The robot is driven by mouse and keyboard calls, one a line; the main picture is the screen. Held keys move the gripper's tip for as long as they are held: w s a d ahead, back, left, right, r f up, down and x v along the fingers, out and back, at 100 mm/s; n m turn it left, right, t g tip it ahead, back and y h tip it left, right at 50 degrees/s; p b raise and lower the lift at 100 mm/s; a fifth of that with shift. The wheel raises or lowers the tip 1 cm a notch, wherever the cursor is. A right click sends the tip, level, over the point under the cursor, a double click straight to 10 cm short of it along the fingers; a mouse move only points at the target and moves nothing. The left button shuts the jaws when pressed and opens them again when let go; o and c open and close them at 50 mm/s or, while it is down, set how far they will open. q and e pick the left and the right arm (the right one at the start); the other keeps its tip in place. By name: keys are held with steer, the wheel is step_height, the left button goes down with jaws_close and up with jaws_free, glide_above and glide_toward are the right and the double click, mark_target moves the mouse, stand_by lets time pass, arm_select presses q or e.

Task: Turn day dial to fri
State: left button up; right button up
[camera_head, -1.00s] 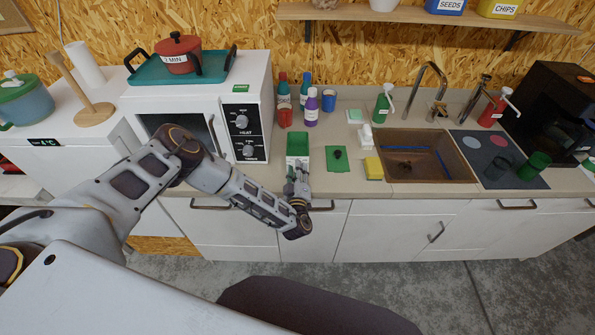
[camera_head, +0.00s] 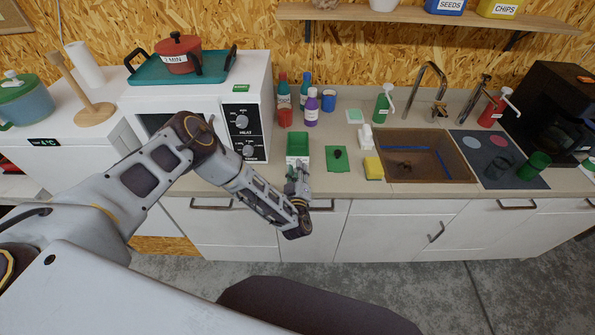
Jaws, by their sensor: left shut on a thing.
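A small box with a green top (camera_head: 298,143) and a white front stands at the counter's front edge. My left gripper (camera_head: 298,172) reaches up to its white front, with the fingers pointing away from me. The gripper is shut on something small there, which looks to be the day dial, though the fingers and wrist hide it. No day letters can be read, so the dial's setting cannot be told. My right gripper is not in view.
A green mat (camera_head: 334,166) with a dark knob-like thing and a yellow sponge (camera_head: 374,168) lie right of the box. Bottles (camera_head: 311,110) stand behind it. The white microwave (camera_head: 258,84) with two knobs is at left, close to my arm. The sink (camera_head: 432,141) is at right.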

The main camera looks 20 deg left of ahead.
arm_select(q)
steer(key=o, duration=1.1)
steer(key=shift+s+f, duration=0.1)
steer(key=shift+f, duration=0.05)
steer(key=shift+c, duration=0.2)
steer(key=shift+s+d+f, duration=0.1)
steer(key=shift+s+d, duration=0.1)
steer(key=shift+s, duration=0.45)
steer(key=v, duration=0.6)
steer(key=shift+s+d, duration=0.2)
steer(key=shift+s, duration=0.15)
steer(key=shift+w+r, duration=0.1)
steer(key=shift+r, duration=0.2)
